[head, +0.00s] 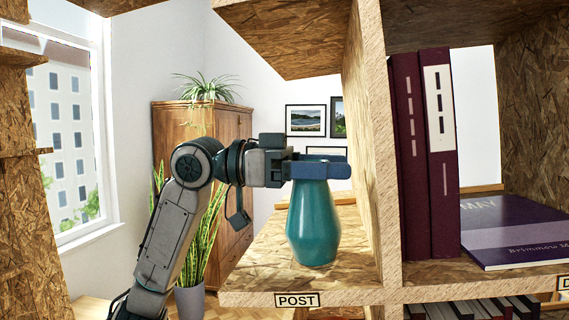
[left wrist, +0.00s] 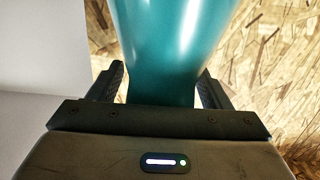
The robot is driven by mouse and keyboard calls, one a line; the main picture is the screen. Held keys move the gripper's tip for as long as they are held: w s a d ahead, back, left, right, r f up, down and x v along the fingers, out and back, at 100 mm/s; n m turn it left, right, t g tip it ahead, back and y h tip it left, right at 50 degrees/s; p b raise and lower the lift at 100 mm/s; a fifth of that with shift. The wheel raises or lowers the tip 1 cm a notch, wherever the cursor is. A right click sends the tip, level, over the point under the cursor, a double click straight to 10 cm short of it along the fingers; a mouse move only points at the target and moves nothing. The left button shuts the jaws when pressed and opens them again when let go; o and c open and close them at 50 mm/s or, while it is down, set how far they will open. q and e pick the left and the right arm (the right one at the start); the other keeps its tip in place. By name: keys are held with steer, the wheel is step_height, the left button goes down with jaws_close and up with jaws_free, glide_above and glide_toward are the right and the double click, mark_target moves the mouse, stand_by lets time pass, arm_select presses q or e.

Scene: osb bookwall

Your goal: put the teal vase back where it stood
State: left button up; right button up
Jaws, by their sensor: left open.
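The teal vase (head: 313,225) stands upright on the OSB shelf board (head: 255,272) with the POST label (head: 297,300), left of the upright divider. My left gripper (head: 320,168) is at the vase's neck, with its fingers level and pointing right; they hide the vase's rim. In the left wrist view the vase (left wrist: 175,40) lies between the two spread fingers (left wrist: 162,85). A narrow gap shows beside the neck, so the gripper is open around it. My right gripper is not in view.
The upright divider (head: 372,150) is close to the right of the vase. Beyond it stand dark red books (head: 410,160) and a purple book (head: 515,230) lying flat. An overhanging OSB board (head: 290,45) is above. The shelf left of the vase is bare.

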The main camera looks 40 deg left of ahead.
arm_select(q)
steer(key=b+v, duration=0.8)
steer(key=v, duration=0.4)
steer(key=shift+d, duration=0.1)
